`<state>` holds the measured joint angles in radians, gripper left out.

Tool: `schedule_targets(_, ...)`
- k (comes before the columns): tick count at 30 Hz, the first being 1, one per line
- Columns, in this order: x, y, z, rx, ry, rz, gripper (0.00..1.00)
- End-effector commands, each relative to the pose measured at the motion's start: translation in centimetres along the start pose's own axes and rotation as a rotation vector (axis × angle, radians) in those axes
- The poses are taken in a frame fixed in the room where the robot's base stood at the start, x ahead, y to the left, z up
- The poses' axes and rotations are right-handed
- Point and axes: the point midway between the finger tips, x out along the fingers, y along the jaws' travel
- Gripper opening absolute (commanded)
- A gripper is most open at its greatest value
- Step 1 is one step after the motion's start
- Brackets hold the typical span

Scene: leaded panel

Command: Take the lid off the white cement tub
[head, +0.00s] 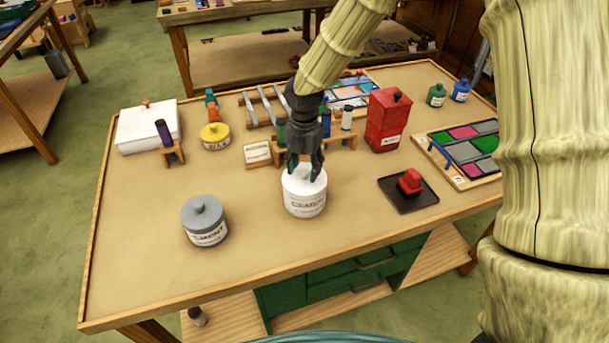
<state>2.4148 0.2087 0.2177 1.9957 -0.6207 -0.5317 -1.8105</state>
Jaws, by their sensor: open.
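The white cement tub (305,203) stands upright near the front middle of the workbench, with a white lid (298,183) on it. My gripper (305,172) points down over the tub, its dark fingers at the top of the lid, one on either side of its middle. The lid's knob is hidden between or behind the fingers, and I cannot tell whether they touch it. The gripper is open. A grey cement tub (207,232) with a grey knobbed lid stands to the left, apart from the white one.
Right of the white tub is a black tray (397,199) with a red object (410,181). Behind stand a red canister (388,122), a yellow-lidded tub (214,140), a wooden rack (346,138) and a white box (141,134). The bench top (150,271) at front left is clear.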

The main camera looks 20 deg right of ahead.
Motion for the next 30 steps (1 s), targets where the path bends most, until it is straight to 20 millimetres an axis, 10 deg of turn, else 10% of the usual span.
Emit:
schedule_targets(14,1.7,-0.1,0.0,0.000,0.000,0.001,0.50)
schedule_targets(23,1.7,-0.1,0.0,0.000,0.000,0.000,0.00)
schedule_targets(30,1.7,-0.1,0.0,0.000,0.000,0.000,0.00)
